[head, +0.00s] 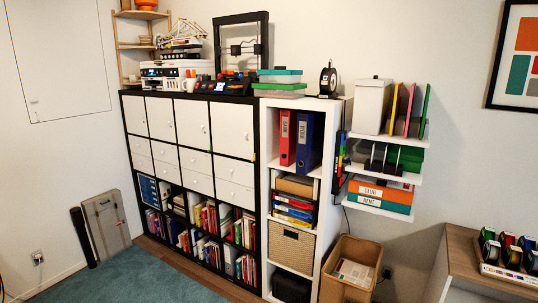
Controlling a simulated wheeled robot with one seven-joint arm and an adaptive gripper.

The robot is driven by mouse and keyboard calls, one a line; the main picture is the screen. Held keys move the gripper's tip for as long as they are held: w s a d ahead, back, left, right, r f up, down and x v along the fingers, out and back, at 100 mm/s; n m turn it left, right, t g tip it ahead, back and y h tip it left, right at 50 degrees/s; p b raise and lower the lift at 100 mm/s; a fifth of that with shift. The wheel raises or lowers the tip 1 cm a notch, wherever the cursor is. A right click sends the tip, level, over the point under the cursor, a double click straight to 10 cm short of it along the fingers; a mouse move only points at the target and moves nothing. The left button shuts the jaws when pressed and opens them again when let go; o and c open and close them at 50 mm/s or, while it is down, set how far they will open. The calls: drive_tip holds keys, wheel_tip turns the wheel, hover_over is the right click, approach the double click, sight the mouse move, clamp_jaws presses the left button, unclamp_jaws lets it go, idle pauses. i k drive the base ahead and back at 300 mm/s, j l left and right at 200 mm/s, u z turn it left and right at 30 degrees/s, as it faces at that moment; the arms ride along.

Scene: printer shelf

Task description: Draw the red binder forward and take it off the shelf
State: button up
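The red binder (288,137) stands upright in the top open compartment of the narrow white shelf (321,190), at its left side. It has a pale label on its spine. A blue binder (307,143) stands upright right beside it on the right. The binder's back part is hidden inside the compartment. My gripper does not show in the head view.
A cardboard bin (349,269) stands on the floor at the shelf's right front. Green-lidded boxes (280,82) sit on top. Teal carpet (150,280) lies clear at front left.

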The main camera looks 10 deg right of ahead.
sight(288, 117)
drive_tip(key=i+j+z, duration=0.15)
drive_tip(key=i, duration=0.2)
drive_tip(key=i+j+z, duration=0.15)
drive_tip(key=i, duration=0.25)
drive_tip(key=i+j, duration=0.5)
drive_tip(key=i, duration=0.15)
drive_tip(key=i+j+u, duration=0.1)
drive_tip(key=i+j, duration=0.45)
drive_tip(key=i, duration=0.1)
